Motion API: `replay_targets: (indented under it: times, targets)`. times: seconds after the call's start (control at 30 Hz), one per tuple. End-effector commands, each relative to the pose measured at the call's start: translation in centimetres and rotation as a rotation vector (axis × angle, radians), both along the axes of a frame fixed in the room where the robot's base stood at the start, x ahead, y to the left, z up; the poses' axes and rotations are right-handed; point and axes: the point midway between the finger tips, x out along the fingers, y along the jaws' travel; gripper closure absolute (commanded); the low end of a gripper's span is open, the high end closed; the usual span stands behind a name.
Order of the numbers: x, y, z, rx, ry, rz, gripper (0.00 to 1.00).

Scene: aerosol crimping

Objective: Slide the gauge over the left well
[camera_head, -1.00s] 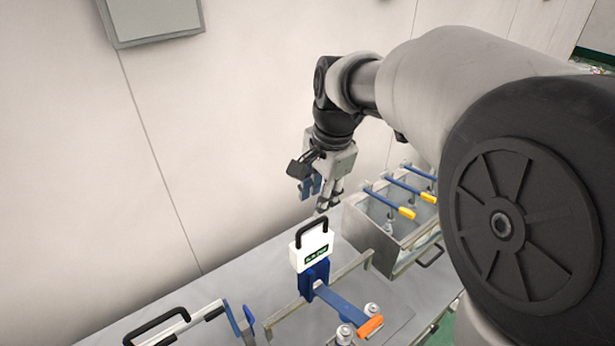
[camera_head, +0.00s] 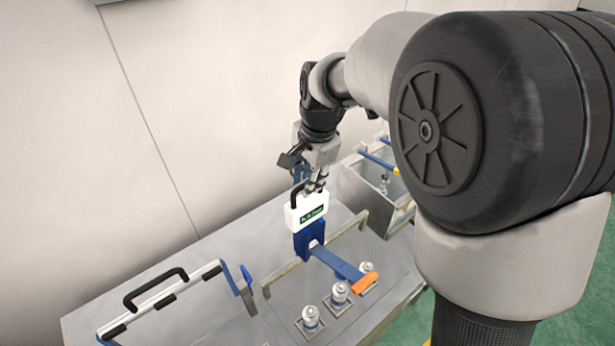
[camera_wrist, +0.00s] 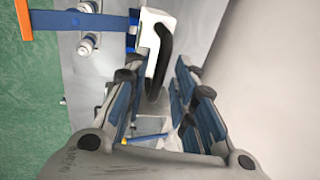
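The gauge (camera_head: 306,216) is a white box with a green display and a black handle. It sits on a blue bracket on a metal rail (camera_head: 345,233); its blue arm ends in an orange tip (camera_head: 365,283), between the middle can (camera_head: 340,293) and the right can (camera_head: 367,271). The left well (camera_head: 311,322) holds a can and is clear of the arm. My gripper (camera_head: 315,186) is down at the handle. In the wrist view my gripper (camera_wrist: 160,80) is open, with the handle (camera_wrist: 162,55) between its fingers; contact cannot be told.
A metal bin (camera_head: 362,195) with blue-handled tools stands to the right behind the gauge. A frame with a black handle (camera_head: 156,288) lies at the front left of the grey table (camera_head: 225,255). The wall rises close behind.

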Motion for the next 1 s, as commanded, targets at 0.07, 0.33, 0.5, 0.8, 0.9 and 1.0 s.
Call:
replay_targets:
  times: [0.07, 0.33, 0.5, 0.8, 0.9, 1.0]
  targets:
    - [0.0, 0.0, 0.0, 0.000, 0.000, 0.000, 0.83]
    - [0.0, 0.0, 0.0, 0.000, 0.000, 0.000, 1.00]
    - [0.0, 0.0, 0.0, 0.000, 0.000, 0.000, 1.00]
    - [0.0, 0.0, 0.1, 0.001, -0.001, 0.000, 1.00]
    - [-0.2, 0.3, 0.1, 0.000, -0.001, 0.001, 1.00]
    - [-1.1, 1.8, 0.1, 0.000, 0.000, 0.006, 1.00]
